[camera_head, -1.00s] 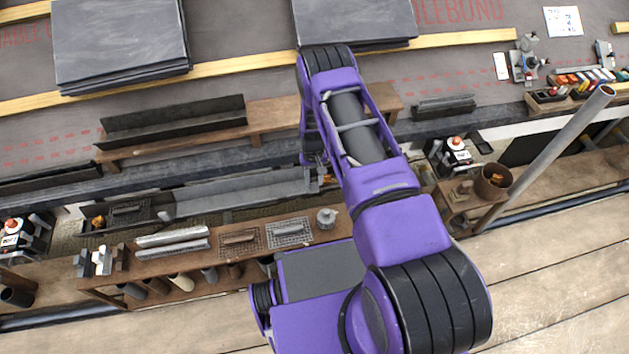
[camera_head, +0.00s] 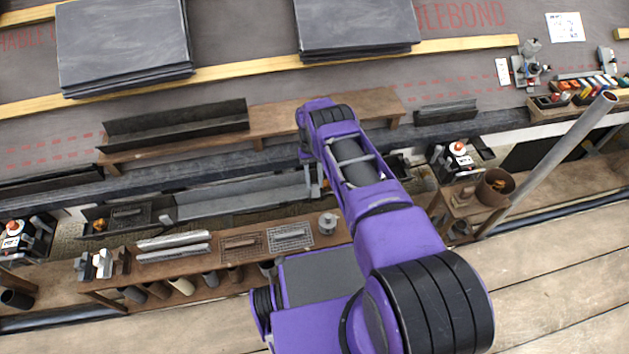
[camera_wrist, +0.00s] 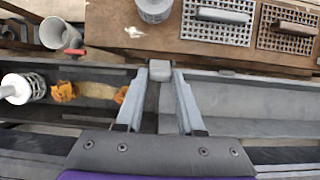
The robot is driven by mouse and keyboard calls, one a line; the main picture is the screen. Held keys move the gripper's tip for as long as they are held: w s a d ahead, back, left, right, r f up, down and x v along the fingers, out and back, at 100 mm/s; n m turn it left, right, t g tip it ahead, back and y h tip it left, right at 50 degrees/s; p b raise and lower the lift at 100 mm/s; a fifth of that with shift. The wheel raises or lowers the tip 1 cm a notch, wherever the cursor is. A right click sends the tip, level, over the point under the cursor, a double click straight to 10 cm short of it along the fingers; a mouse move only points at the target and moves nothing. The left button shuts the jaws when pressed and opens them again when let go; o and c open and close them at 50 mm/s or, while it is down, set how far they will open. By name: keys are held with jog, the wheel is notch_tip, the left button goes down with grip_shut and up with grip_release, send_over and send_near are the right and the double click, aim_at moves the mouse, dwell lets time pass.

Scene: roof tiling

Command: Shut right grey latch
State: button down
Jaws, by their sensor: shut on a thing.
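A small grey block (camera_wrist: 160,68), apparently the right grey latch, sits between the fingertips of my gripper (camera_wrist: 160,78) in the wrist view. The fingers are shut on it, over the join between the grey trough (camera_wrist: 245,112) and a darker trough section with leaves. In the head view my gripper (camera_head: 313,182) is at the right end of the grey trough (camera_head: 240,195), mostly hidden by my arm. The latch cannot be made out there, and its exact angle is unclear.
Orange leaves (camera_wrist: 62,91) and a white caged cylinder (camera_wrist: 20,88) lie in the dark section. A red tab (camera_wrist: 75,52) is on its rim. The wooden bench (camera_head: 215,265) holds mesh trays and a grey canister (camera_head: 327,223). Slate stacks (camera_head: 125,45) lie behind.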

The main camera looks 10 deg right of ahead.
jog(key=c, duration=0.5)
grip_release()
jog(key=v, duration=1.7)
jog(key=shift+r, duration=0.3)
